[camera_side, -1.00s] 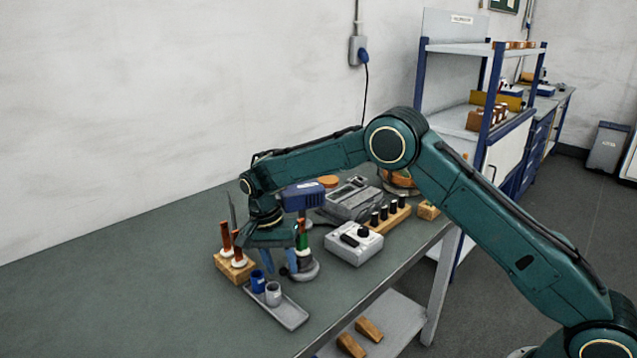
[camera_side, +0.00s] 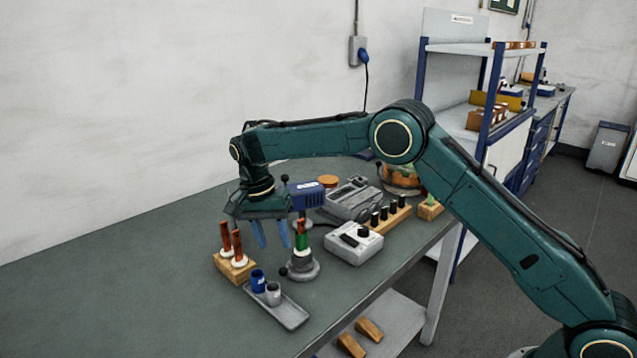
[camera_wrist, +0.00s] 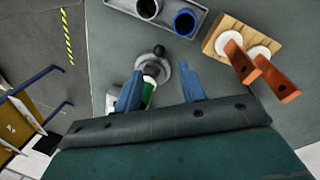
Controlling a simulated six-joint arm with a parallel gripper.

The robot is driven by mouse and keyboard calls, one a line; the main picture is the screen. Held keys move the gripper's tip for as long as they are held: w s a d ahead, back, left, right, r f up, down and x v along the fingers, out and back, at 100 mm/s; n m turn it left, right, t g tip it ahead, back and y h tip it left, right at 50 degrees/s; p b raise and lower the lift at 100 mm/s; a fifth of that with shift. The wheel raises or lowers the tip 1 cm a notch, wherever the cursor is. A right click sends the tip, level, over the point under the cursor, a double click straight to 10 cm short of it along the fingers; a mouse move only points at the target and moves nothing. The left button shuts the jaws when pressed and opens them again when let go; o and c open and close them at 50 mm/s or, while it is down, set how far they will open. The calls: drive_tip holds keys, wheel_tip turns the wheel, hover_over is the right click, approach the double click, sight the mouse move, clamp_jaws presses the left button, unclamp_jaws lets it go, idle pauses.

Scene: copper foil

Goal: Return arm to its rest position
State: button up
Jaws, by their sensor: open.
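My gripper (camera_side: 272,234) is open and empty above the bench, its two blue fingers pointing down. In the side view it hangs just behind a grey round-based stand (camera_side: 300,268) that holds an upright piece with a green band and copper top (camera_side: 301,238). In the wrist view my gripper (camera_wrist: 160,92) shows both fingers apart, with the stand's green-banded piece (camera_wrist: 148,92) beside the left finger. I cannot tell from this view whether they touch.
A wooden block (camera_side: 235,268) with two copper strips stands at left. A grey tray (camera_side: 290,314) holds a blue cup (camera_side: 258,280) and a grey cup (camera_side: 273,293). A blue device (camera_side: 306,196), a grey control box (camera_side: 353,243) and a wooden rack (camera_side: 390,219) stand to the right. The left bench is clear.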

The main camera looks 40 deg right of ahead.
drive_tip(key=shift+r, duration=0.1)
drive_tip(key=s+d+r+n+t, duration=0.2)
drive_tip(key=s+d+r+n, duration=0.15)
drive_tip(key=s+r, duration=0.5)
drive_tip(key=s+d+r+n+t, duration=0.2)
drive_tip(key=s+d+r, duration=0.2)
drive_tip(key=s+r, duration=0.4)
drive_tip(key=s+d+n+t, duration=0.1)
drive_tip(key=s+n, duration=0.2)
drive_tip(key=s, duration=0.7)
drive_tip(key=s+d+f+n+t+y, duration=0.1)
drive_tip(key=s+n+t, duration=0.1)
drive_tip(key=s, duration=0.9)
drive_tip(key=shift+s+d+n, duration=0.15)
drive_tip(key=shift+n, duration=0.3)
